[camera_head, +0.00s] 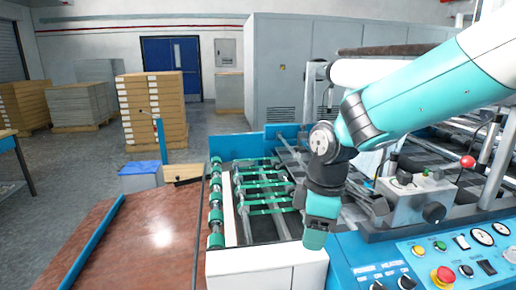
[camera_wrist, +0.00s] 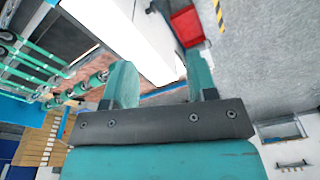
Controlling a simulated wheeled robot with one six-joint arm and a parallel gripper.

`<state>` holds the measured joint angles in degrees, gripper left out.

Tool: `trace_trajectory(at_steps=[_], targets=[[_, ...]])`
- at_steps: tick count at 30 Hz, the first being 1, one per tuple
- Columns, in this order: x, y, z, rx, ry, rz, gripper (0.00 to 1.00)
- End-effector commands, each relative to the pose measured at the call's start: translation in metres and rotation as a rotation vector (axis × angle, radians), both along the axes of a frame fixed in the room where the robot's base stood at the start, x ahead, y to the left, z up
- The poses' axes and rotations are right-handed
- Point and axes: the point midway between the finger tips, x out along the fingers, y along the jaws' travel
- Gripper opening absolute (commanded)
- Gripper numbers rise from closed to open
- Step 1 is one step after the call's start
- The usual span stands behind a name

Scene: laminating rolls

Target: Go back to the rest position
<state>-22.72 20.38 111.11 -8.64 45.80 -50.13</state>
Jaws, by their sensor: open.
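My gripper (camera_wrist: 163,84) is open in the wrist view, with its two teal fingers apart and nothing between them. In the head view my gripper (camera_head: 315,236) hangs from my teal and white arm, pointing down beside the laminating machine's front corner. Its fingers are small there and partly merge with each other. A white machine block (camera_wrist: 110,30) shows beyond the fingers in the wrist view.
The control panel (camera_head: 435,262) with buttons and a red knob is just right of my gripper. Green-banded rollers (camera_head: 262,195) lie to the left. A brown table (camera_head: 140,240) is at the front left. Stacked boxes (camera_head: 152,110) stand behind. Grey floor is open at left.

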Motion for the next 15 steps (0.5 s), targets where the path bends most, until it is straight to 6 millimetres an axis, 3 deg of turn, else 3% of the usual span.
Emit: trace_trajectory(at_steps=[5, 8, 12, 15], targets=[[-0.057, -0.019, 0.033, 0.075, 0.027, -0.220, 0.52], [-0.104, -0.030, 0.049, 0.132, 0.061, -0.387, 0.52], [-0.163, -0.040, 0.057, 0.197, 0.121, -0.592, 0.52], [-0.189, -0.043, 0.057, 0.223, 0.154, -0.686, 0.52]])
